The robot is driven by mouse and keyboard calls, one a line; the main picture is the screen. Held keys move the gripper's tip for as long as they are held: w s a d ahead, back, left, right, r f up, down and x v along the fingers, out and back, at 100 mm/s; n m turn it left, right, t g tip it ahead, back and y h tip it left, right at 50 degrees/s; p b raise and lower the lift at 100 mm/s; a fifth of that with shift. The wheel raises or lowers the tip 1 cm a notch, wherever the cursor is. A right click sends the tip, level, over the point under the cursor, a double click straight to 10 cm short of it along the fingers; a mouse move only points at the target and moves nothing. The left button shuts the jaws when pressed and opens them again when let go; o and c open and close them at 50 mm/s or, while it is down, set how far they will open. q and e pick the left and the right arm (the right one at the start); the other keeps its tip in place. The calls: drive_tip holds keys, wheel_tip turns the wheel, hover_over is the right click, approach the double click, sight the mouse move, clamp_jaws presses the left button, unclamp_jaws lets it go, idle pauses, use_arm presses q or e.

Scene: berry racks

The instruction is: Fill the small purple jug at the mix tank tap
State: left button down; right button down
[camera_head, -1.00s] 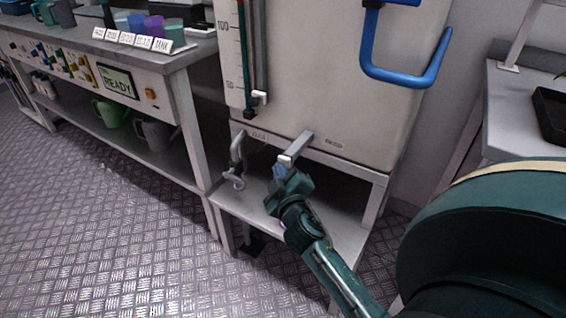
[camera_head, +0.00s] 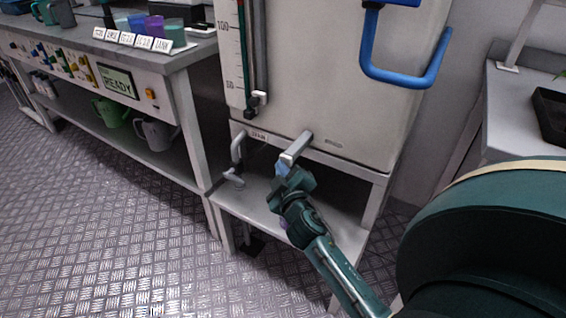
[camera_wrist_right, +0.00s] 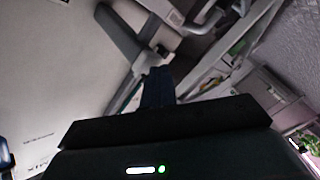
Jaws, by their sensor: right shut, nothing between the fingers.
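The mix tank (camera_head: 310,75) is a large pale tank on a metal stand. Its square grey tap (camera_head: 295,148) sticks out low on the front. My right gripper (camera_head: 283,171) is shut and empty, with its tips right at the tap's outer end; I cannot tell whether they touch. In the right wrist view its dark blue fingers (camera_wrist_right: 158,88) are together near a pale metal part. A small purple patch (camera_head: 283,224) shows beside my right wrist; it may be part of the purple jug, mostly hidden behind it. My left gripper is not in view.
A drain pipe with a handle (camera_head: 234,178) stands left of the tap, above the stand's lower shelf (camera_head: 250,203). The left bench holds several cups, one purple (camera_head: 154,27), and a READY display (camera_head: 117,84). Green (camera_head: 110,112) and grey (camera_head: 155,134) jugs sit below.

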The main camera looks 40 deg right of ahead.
drive_tip(key=shift+s+a, duration=0.4)
drive_tip(key=shift+a, duration=0.45)
